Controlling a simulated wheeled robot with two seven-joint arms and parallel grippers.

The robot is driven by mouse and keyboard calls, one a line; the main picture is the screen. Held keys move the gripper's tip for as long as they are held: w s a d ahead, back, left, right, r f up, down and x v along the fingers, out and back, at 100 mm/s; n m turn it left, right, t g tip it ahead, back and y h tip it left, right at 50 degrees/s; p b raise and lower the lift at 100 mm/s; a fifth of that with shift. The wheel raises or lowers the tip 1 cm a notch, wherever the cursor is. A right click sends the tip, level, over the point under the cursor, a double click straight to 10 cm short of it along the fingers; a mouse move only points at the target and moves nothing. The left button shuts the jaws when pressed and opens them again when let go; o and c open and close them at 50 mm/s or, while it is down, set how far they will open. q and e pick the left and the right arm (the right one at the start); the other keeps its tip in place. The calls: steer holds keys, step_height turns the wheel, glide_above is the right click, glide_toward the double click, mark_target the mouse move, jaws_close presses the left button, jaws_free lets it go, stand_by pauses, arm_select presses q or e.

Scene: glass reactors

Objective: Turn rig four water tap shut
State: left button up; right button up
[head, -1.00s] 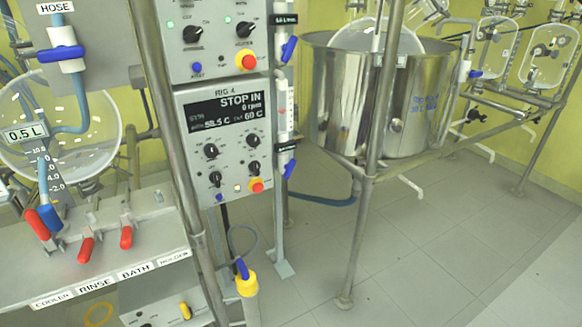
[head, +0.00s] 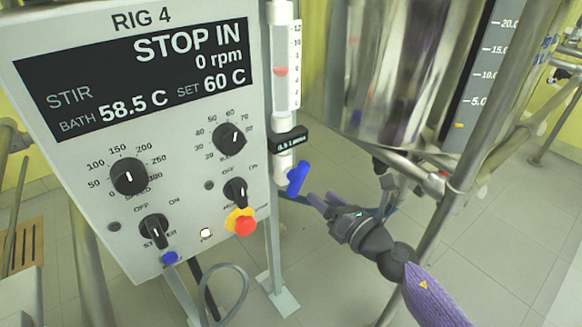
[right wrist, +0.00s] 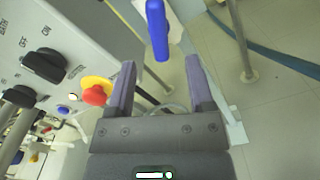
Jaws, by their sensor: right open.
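The rig four water tap has a blue lever handle (head: 298,179), tilted, at the foot of a clear flow meter (head: 286,65) beside the RIG 4 panel (head: 130,140). My right gripper (head: 318,203) is just right of and below the handle in the head view, its purple fingers pointing at it. In the right wrist view the handle (right wrist: 157,30) hangs ahead of the gripper (right wrist: 160,72), in line with the gap between the spread fingers. The fingers are open and empty, and I see no contact with the handle. My left gripper is out of view.
A red stop button with yellow collar (head: 241,222) and black knobs (head: 128,176) sit close left of the tap. A steel vessel (head: 385,80) and frame poles stand to the right. A grey post (head: 272,250) runs below the tap, with a cable nearby.

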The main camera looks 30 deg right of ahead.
mark_target(302, 181)
steer(key=w, duration=0.3)
steer(key=w+a+b, duration=0.1)
steer(key=w, duration=0.4)
steer(key=shift+w+a, duration=0.2)
steer(key=shift+w, duration=0.2)
jaws_close()
